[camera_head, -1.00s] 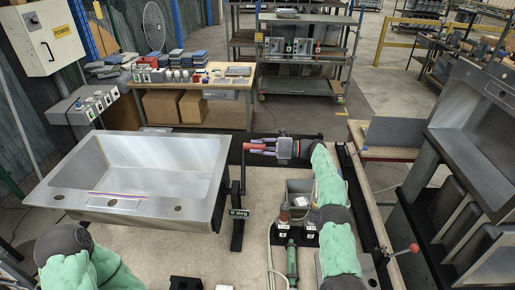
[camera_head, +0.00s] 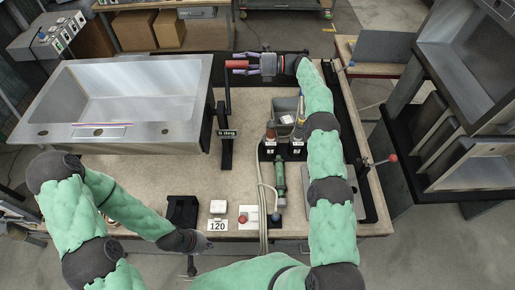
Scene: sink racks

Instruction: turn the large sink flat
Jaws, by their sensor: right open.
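The large steel sink (camera_head: 60,110) lies on the left part of the workbench, basin facing up, with a red and blue mark on its near rim. A black post with a red handle (camera_head: 237,65) stands at the sink's right side. A small "deg" label (camera_head: 227,133) is on the post; its number is too small to read surely. My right gripper (camera_head: 234,66) has its fingers spread around the red handle, pointing left; I cannot tell whether they touch it. My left gripper (camera_head: 208,244) is at the bench's front edge, well below the sink; its fingers are too small and dark to judge.
A black block (camera_head: 183,211), a "120" label (camera_head: 217,226) and a red button (camera_head: 243,218) sit near the front edge. A green tool (camera_head: 279,184) and a grey bin (camera_head: 287,113) stand right of the post. A rack of sinks (camera_head: 455,130) is at the right.

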